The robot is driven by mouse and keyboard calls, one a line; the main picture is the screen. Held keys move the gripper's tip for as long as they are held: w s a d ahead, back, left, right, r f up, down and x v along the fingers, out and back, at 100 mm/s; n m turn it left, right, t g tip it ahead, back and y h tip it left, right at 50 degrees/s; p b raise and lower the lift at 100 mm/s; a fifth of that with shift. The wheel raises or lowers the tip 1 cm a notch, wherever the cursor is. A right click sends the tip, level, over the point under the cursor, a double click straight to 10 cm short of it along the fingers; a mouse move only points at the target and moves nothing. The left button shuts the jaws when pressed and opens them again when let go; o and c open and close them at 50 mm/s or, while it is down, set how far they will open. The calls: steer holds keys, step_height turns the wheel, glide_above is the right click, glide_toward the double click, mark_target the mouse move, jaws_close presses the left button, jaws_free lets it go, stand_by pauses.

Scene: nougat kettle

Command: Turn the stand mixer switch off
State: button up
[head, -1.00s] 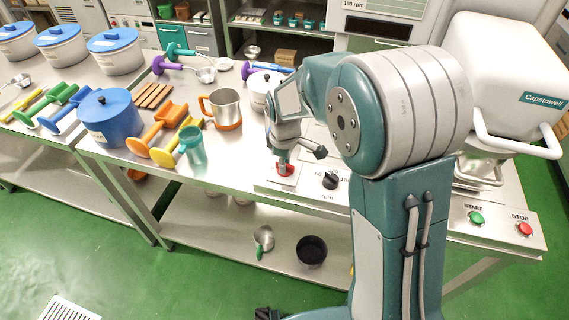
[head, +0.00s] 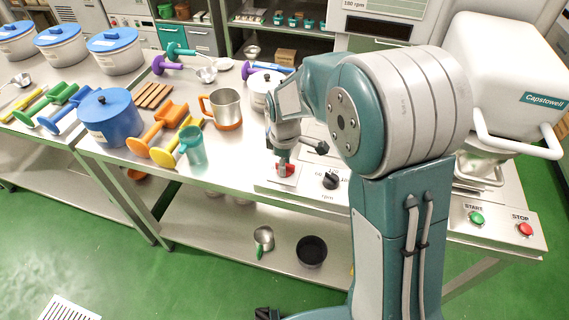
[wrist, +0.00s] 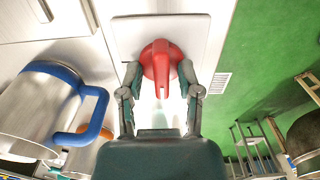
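The stand mixer switch is a red rotary knob (wrist: 161,62) on a pale plate, in the middle of the wrist view. Its raised grip bar points down toward my gripper in that view. My gripper (wrist: 160,70) has one fingertip on each side of the knob, and both look close against it. In the head view my gripper (head: 283,164) hangs over the red switch (head: 288,171) on the panel at the table's front edge and hides part of it. The stand mixer (head: 505,75), white with a Capstowell label, stands at the right, partly behind my arm.
A black dial (head: 330,181) sits right of the switch. A green START button (head: 476,218) and a red STOP button (head: 525,229) are further right. A steel mug (head: 224,108) and a blue pot (head: 109,117) stand left. A blue-handled jug (wrist: 45,105) shows in the wrist view.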

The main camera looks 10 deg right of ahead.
steer(key=shift+r, duration=0.1)
step_height(320, 180, up, 12)
stand_by(0.6)
stand_by(0.4)
